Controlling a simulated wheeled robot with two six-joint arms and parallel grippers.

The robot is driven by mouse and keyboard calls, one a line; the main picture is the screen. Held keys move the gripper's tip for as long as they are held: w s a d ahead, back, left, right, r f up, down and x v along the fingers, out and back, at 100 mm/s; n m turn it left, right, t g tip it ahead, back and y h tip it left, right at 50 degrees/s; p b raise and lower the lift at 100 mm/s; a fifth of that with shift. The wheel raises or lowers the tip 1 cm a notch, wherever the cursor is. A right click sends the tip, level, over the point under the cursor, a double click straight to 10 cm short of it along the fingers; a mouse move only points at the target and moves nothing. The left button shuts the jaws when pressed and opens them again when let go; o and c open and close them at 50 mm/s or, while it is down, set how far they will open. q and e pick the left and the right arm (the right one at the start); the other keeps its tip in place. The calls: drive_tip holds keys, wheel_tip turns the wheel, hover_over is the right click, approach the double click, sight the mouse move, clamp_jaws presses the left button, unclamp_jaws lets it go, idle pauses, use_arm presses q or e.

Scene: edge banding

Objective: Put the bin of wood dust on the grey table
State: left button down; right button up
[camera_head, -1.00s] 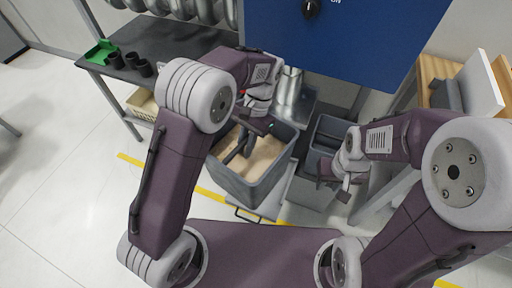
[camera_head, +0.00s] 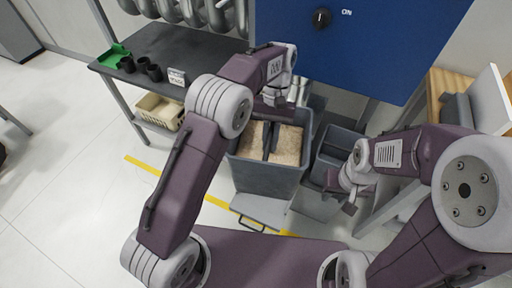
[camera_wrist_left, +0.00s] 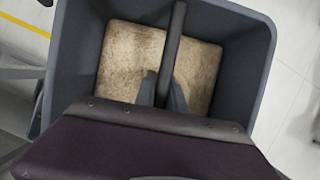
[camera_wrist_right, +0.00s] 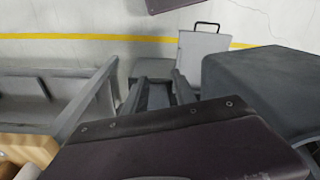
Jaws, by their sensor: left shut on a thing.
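The bin of wood dust (camera_head: 268,178) is a dark grey open box with tan dust in it and a bar handle across its top. My left gripper (camera_head: 272,113) is above the bin's far part, shut on the handle. In the left wrist view, the handle (camera_wrist_left: 177,40) runs between the fingers above the wood dust (camera_wrist_left: 130,62). The grey table (camera_head: 165,48) stands at the upper left, with clear surface on its top. My right gripper (camera_head: 343,194) is empty and open, right of the bin; its spread fingers show in the right wrist view (camera_wrist_right: 160,92).
A green tray (camera_head: 113,56), several black cups (camera_head: 140,65) and a small sign (camera_head: 177,77) are on the table. A beige crate (camera_head: 160,110) is on its lower shelf. A blue machine (camera_head: 355,45) fills the upper middle. Another grey bin (camera_head: 330,150) stands right.

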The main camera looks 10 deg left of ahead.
use_arm(q)
drive_tip(key=shift+w+d+r+n, duration=0.1)
drive_tip(key=shift+w+d+n, duration=0.4)
drive_tip(key=shift+w+d, duration=0.3)
drive_tip(key=shift+s, duration=0.1)
use_arm(e)
drive_tip(key=shift+c, duration=0.3)
drive_tip(key=w+a+r, duration=0.2)
drive_tip(key=w+r, duration=0.3)
drive_tip(key=r, duration=0.3)
drive_tip(key=w+a+r+g, duration=0.1)
drive_tip(key=w+a+r, duration=0.1)
drive_tip(key=w+r, duration=0.4)
drive_tip(key=w+a+r, duration=0.1)
drive_tip(key=w+r, duration=0.2)
drive_tip(key=r, duration=0.6)
wheel_tip(320, 180, down, 13)
drive_tip(key=w+a, duration=0.1)
drive_tip(key=a, duration=0.1)
drive_tip(key=shift+w, duration=0.25)
drive_tip(key=shift+r, duration=0.15)
clamp_jaws()
